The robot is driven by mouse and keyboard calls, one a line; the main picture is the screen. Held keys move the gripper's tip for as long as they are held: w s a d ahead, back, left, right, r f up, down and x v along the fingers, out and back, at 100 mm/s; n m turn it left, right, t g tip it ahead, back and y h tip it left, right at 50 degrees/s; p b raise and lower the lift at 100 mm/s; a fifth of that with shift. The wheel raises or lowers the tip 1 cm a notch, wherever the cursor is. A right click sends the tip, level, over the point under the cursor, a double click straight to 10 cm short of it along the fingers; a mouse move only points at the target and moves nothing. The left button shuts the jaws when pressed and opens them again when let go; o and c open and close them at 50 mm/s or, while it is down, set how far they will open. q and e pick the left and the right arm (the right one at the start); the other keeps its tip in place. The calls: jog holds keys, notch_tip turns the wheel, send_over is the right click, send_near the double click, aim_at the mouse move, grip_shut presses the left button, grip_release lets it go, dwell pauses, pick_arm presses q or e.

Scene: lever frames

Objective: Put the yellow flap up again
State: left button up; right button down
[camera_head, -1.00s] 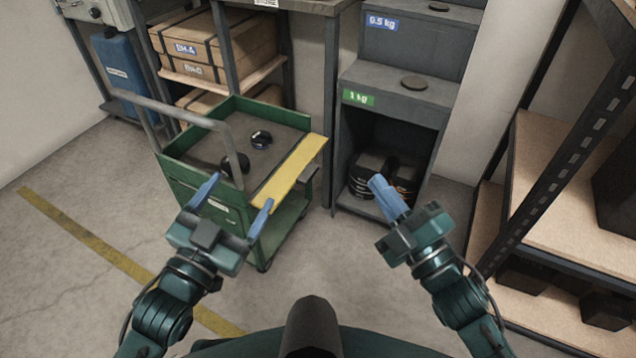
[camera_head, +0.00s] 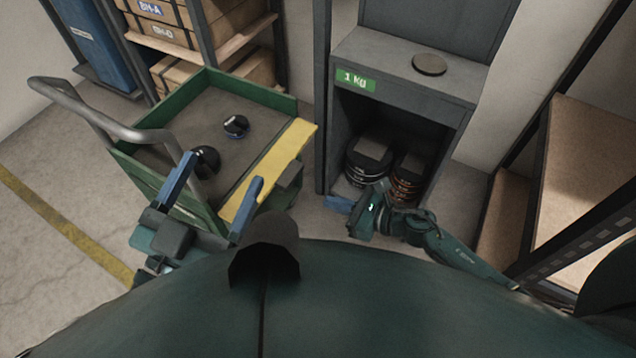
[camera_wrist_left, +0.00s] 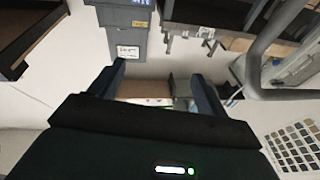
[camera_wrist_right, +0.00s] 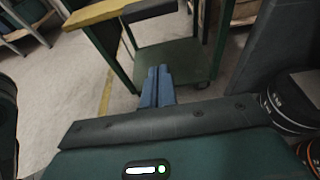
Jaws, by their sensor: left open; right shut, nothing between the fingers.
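The yellow flap (camera_head: 272,170) runs along the right side of the green cart (camera_head: 252,88) in the head view. It looks folded out from the deck; its exact tilt is hard to tell. Part of it shows at the top of the right wrist view (camera_wrist_right: 95,13). My left gripper (camera_head: 221,168) is open and empty at the cart's near end, its right finger close to the flap's near end in the picture. My right gripper (camera_head: 332,203) is shut and empty, right of the flap and apart from it, pointing left. Its closed fingers show below the flap's level in the right wrist view (camera_wrist_right: 158,72).
Two dark round objects (camera_head: 235,126) (camera_head: 206,160) sit on the cart deck. The grey handle (camera_head: 110,125) rises at the cart's left. A grey cabinet (camera_head: 400,92) with stacked discs (camera_head: 368,160) stands right of the cart. A shelf rack (camera_head: 590,170) is far right.

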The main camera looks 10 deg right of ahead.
aim_at(278, 170)
jog(key=w+a+r, duration=0.1)
jog(key=w+a, duration=0.4)
jog(key=a, duration=0.2)
jog(key=shift+r, duration=0.25)
dwell(0.3)
